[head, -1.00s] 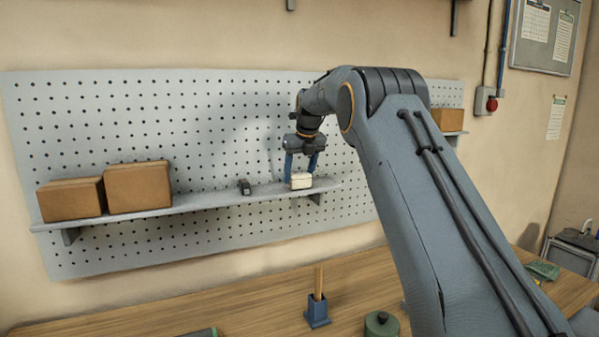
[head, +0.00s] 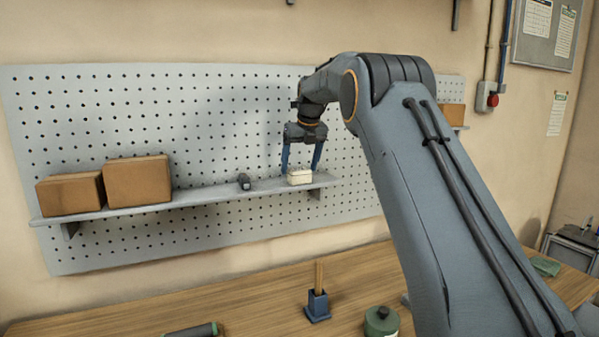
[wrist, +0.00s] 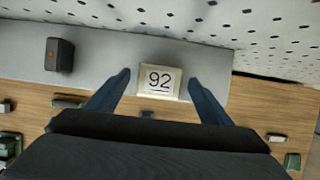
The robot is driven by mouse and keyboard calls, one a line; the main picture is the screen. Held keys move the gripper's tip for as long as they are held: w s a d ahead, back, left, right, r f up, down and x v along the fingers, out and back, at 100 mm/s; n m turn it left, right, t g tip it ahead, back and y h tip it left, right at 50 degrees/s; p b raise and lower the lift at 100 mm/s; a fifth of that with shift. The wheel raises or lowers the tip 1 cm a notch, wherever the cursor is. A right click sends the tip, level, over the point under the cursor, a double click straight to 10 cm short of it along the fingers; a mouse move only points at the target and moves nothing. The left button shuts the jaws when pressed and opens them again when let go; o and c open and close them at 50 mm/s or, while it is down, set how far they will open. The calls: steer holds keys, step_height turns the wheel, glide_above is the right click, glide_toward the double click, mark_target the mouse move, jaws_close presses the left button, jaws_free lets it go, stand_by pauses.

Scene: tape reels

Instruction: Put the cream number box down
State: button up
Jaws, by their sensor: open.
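The cream number box (head: 300,176) stands on the grey shelf (head: 222,192) near its right end. In the wrist view the box (wrist: 159,80) shows the number 92 on its top face. My gripper (head: 302,171) is open above the shelf, with one blue finger on each side of the box. In the wrist view the fingers (wrist: 158,80) are apart from the box, with a gap at both sides.
A small dark object (head: 244,181) stands on the shelf to the left of the box, also in the wrist view (wrist: 59,55). Two cardboard boxes (head: 137,183) sit at the shelf's left end. The pegboard (head: 200,120) is close behind. A wooden table (head: 250,295) lies below.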

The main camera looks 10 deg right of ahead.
steer(key=b+v, duration=0.2)
steer(key=v, duration=0.8)
steer(key=shift+b, duration=0.4)
steer(key=s+f+n, duration=1.1)
steer(key=s, duration=0.3)
steer(key=s+f+n+g, duration=0.1)
steer(key=s+f+n, duration=1)
steer(key=s, duration=0.3)
steer(key=s+a+f+n+g, duration=0.1)
steer(key=s+f+n, duration=1)
steer(key=s, duration=0.3)
steer(key=shift+s+f+n+h, duration=0.35)
steer(key=shift+n+h, duration=0.05)
